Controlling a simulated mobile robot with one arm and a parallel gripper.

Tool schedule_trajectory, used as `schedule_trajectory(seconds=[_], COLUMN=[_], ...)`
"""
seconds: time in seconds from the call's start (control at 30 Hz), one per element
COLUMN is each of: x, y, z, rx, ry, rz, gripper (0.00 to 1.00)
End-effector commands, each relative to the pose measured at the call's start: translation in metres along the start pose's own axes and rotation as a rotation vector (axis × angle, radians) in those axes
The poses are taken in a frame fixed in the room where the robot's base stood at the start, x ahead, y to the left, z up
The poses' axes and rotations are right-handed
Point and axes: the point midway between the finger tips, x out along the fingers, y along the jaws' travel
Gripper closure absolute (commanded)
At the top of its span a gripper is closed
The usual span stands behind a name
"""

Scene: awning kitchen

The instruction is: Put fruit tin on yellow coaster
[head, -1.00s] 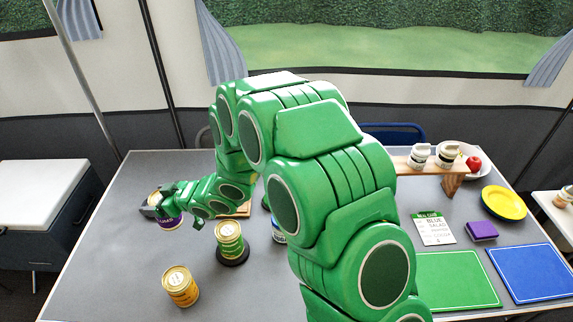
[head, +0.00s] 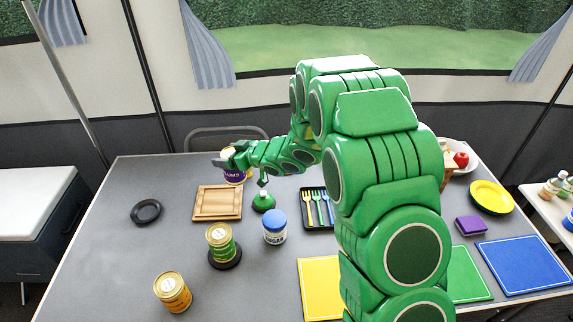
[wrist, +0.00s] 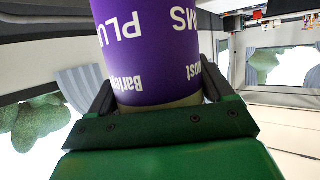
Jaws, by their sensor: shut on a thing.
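My gripper (head: 226,160) is shut on a purple tin (head: 234,177) lettered "PLUMS". The tin fills the upper middle of the wrist view (wrist: 150,55), between the two dark fingers. In the head view it is at the back of the table, behind the wooden tray; its height above the table is hard to tell. A flat yellow square (head: 320,285) lies at the front middle, partly hidden by my arm. No round yellow coaster shows.
A bare black coaster (head: 146,211) lies at left. A green-labelled tin (head: 220,240) stands on another black coaster. An orange tin (head: 172,291), blue-lidded jar (head: 274,228), green bottle (head: 263,202), wooden tray (head: 218,203) and cutlery tray (head: 318,224) stand around. A yellow plate (head: 491,197) is at right.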

Motion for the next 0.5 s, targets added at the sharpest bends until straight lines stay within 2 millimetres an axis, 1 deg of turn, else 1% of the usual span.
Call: schedule_trajectory(seconds=[0.03,0.1,0.27,0.5], x=[-0.009,-0.019,-0.045,-0.087], y=[0.015,0.031,0.067,0.116], z=[0.001,0.003,0.009,0.022], rx=[0.005,0.011,0.026,0.051], ry=[0.002,0.001,-0.002,-0.012], rz=[0.017,0.034,0.073,0.128], gripper=[0.7,0.7,0.7,0.7])
